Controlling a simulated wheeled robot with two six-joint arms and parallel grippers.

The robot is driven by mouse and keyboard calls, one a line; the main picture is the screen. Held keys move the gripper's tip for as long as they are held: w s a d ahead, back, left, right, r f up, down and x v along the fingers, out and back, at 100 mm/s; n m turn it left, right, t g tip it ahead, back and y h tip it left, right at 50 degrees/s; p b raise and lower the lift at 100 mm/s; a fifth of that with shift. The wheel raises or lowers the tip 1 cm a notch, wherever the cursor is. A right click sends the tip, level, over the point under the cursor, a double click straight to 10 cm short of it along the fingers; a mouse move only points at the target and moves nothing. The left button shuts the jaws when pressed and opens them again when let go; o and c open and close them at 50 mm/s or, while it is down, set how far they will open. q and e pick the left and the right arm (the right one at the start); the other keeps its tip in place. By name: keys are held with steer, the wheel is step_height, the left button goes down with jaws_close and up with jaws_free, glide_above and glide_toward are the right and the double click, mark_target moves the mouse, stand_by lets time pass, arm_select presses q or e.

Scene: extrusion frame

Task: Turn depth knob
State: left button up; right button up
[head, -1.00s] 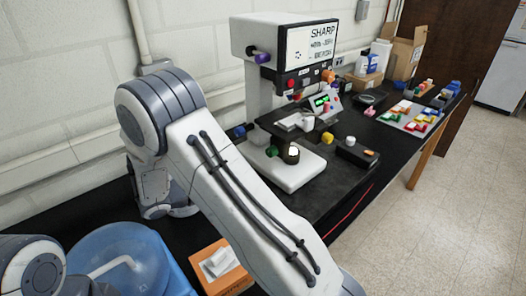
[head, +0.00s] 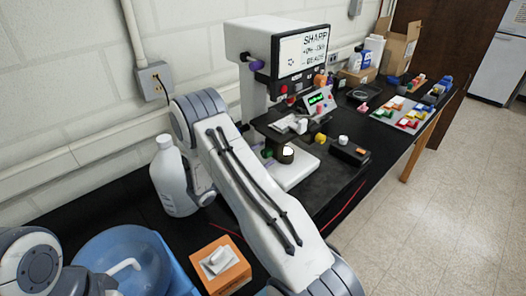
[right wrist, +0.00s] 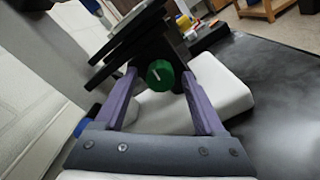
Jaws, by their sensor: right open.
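A green round knob (right wrist: 160,75) with a white line on its face is on the microscope-like machine; it also shows in the head view (head: 267,153). No label shows that it is the depth knob. My right gripper (right wrist: 159,77) has purple fingers, open, one on each side of the green knob. I cannot tell whether they touch it. The machine (head: 250,45) carries a screen reading SHARP (head: 301,51). My left gripper is not in view.
A blue knob (right wrist: 80,127) is left of my right gripper. A yellow knob (head: 320,138) and black box (head: 349,152) are right of the green one. A white bottle (head: 170,178), blue bucket (head: 115,250) and orange box (head: 222,270) stand on the near bench.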

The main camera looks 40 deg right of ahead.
steer(key=shift+d, duration=0.3)
jaws_close()
steer(key=shift+n, duration=0.4)
steer(key=n+b, duration=0.1)
steer(key=n, duration=0.1)
steer(key=shift+f+n, duration=0.1)
steer(key=shift+n, duration=0.3)
steer(key=n, duration=0.4)
steer(key=shift+n, duration=0.7)
